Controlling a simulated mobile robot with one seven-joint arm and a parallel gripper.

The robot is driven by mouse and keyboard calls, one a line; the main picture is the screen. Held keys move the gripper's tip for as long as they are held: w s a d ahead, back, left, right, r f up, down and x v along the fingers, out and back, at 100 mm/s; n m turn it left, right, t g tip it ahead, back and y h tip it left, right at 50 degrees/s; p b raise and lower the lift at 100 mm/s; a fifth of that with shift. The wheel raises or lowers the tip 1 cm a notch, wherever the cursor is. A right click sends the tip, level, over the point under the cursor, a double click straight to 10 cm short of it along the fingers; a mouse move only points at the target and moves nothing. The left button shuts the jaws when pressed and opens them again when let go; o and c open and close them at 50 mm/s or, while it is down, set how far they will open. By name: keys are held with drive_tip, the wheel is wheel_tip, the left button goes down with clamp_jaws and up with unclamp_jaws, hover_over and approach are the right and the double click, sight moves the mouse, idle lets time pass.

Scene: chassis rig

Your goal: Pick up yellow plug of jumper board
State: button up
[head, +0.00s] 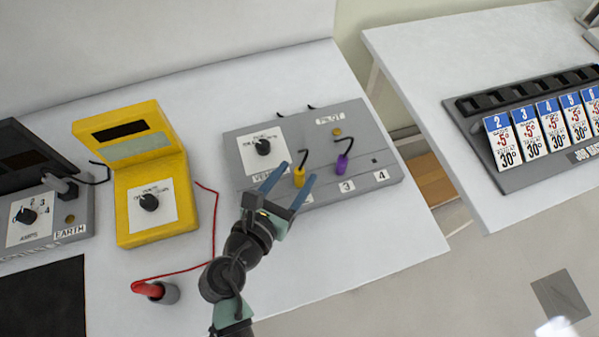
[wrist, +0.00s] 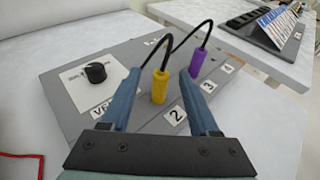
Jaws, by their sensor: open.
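The grey jumper board (head: 375,135) lies on the white table. A yellow plug (head: 299,178) with a black lead stands upright on it, and a purple plug (head: 342,164) stands to its right. My gripper (head: 291,180) is open, with its blue fingers on either side of the yellow plug in the head view. In the wrist view the yellow plug (wrist: 160,88) shows between the open fingers, a little beyond the gripper's base. I cannot tell whether either finger touches it. The purple plug (wrist: 202,66) stands just beyond the right finger.
The board carries a black knob (head: 263,147) and number labels. To the left stand a yellow meter (head: 151,185), a red plug (head: 147,289) with a red lead, and a grey ammeter box (head: 75,215). A second table with a card rack (head: 520,175) is at right.

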sight(302, 169)
drive_tip(key=shift+x, duration=2.8)
drive_tip(key=shift+s+f, duration=0.15)
drive_tip(key=shift+f, duration=0.05)
clamp_jaws()
